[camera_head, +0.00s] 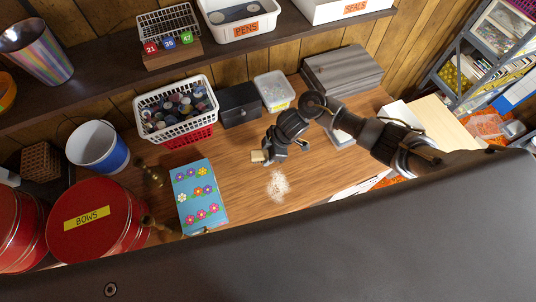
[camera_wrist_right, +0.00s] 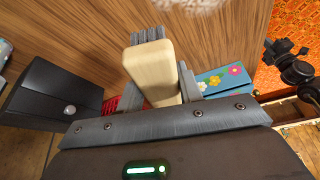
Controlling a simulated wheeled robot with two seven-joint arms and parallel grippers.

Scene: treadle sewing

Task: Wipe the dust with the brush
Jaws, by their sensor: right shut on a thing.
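A patch of pale dust (camera_head: 278,185) lies on the wooden table top (camera_head: 240,178); its edge also shows at the top of the right wrist view (camera_wrist_right: 195,4). My right gripper (camera_head: 266,155) is shut on the brush (camera_head: 257,156), a pale wooden block. The brush is just beyond the dust, up and left of it in the head view. In the right wrist view the brush (camera_wrist_right: 152,68) sits between the fingers; its bristles are hidden. I cannot tell whether it touches the table. My left gripper does not show.
A blue flowered box (camera_head: 200,196) lies left of the dust. A white basket (camera_head: 176,107), a black drawer box (camera_head: 239,103) and a clear tub (camera_head: 273,91) stand at the back. A red BOWS tin (camera_head: 97,222) is at the left. The table around the dust is clear.

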